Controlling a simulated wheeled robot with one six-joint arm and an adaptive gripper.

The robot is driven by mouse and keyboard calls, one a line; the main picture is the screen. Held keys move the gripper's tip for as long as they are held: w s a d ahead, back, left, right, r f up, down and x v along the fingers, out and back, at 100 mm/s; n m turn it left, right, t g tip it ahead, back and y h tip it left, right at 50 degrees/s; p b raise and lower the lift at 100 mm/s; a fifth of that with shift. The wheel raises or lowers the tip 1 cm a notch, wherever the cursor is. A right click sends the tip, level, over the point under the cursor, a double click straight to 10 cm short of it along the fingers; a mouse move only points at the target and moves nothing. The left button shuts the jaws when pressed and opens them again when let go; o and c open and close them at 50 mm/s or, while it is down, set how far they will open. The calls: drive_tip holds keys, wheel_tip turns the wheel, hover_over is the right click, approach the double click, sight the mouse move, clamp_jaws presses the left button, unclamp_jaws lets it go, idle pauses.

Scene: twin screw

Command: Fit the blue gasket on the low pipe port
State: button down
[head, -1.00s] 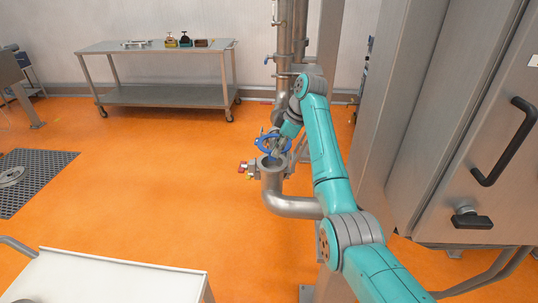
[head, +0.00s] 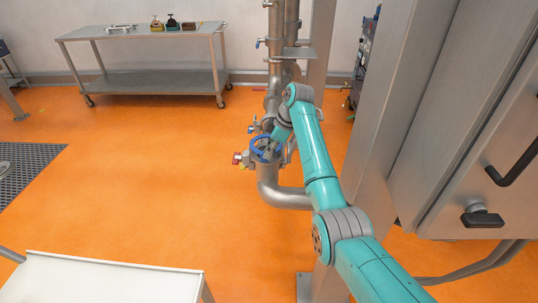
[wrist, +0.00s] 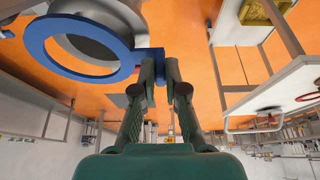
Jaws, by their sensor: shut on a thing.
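The blue gasket (head: 254,148) is a flat ring with a side tab. It is at the mouth of the low pipe port (head: 268,176), the upturned end of a steel elbow pipe. In the wrist view the ring (wrist: 85,73) lies across the grey pipe end (wrist: 92,45), which shows through its hole. I cannot tell whether the ring touches the rim or is a little apart. My gripper (head: 272,152) is to the right of the ring. In the wrist view its fingertips (wrist: 160,72) are shut on the ring's tab, and the ring extends to the left.
Small valves with a red part (head: 237,158) stand left of the port. A tall steel pipe (head: 276,75) rises behind it. A steel cabinet (head: 440,130) is close on the right. A steel trolley (head: 150,75) stands at the back left. Orange floor at left is open.

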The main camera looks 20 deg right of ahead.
drive_tip(key=shift+f, duration=0.75)
drive_tip(key=shift+f, duration=0.3)
drive_tip(key=c, duration=1.2)
unclamp_jaws()
drive_tip(key=shift+r, duration=0.1)
drive_tip(key=v, duration=1.2)
drive_tip(key=shift+r, duration=0.25)
